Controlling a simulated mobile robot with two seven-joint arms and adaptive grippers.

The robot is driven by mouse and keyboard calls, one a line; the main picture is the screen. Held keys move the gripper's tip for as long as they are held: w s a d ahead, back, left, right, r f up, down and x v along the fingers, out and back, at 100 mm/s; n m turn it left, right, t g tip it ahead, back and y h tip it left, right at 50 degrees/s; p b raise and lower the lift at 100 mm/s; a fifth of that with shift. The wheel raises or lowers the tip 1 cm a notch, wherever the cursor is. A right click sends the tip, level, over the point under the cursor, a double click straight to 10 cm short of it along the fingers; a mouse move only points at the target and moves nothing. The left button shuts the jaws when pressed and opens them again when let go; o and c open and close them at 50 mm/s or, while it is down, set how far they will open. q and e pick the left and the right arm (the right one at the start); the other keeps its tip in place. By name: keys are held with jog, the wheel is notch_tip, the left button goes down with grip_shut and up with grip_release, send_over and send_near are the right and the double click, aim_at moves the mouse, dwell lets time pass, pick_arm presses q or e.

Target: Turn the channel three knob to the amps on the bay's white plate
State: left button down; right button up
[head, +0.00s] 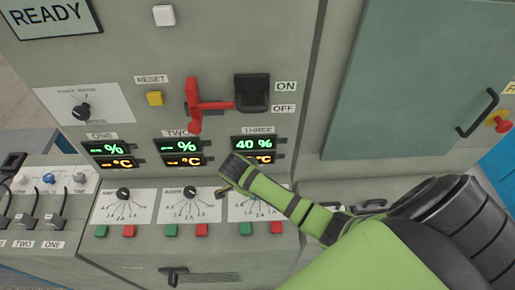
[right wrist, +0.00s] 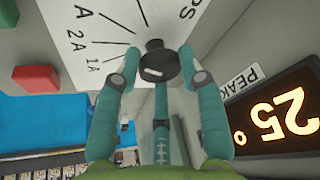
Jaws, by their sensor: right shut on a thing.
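The channel three dial plate (head: 262,210) is white and sits under the THREE display, partly covered by my right gripper (head: 232,180) and arm. In the head view its knob is hidden. In the right wrist view the fingers of my right gripper (right wrist: 153,64) are closed around the black knob (right wrist: 154,46) on the white dial plate (right wrist: 97,20). Marks 1A, 2A and a further A mark show there; the other numbers and the pointer are not readable. I cannot pick out the bay's white plate with the amps. My left gripper is out of view.
Channels one (head: 123,194) and two (head: 190,191) have similar knobs on the left, with green and red buttons below. A red lever (head: 194,105) and a black switch (head: 252,92) are above. Display three (head: 254,143) reads 40 %. Cables stand at lower left.

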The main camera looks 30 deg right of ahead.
jog(key=shift+w+d+r+m, duration=0.15)
jog(key=shift+d+m, duration=0.15)
jog(key=shift+m, duration=0.1)
jog(key=o, duration=1.1)
jog(key=shift+o, duration=0.2)
jog(key=shift+a, duration=0.1)
jog(key=shift+a+r, duration=0.15)
jog(key=shift+r, duration=0.05)
jog(key=v, duration=1.1)
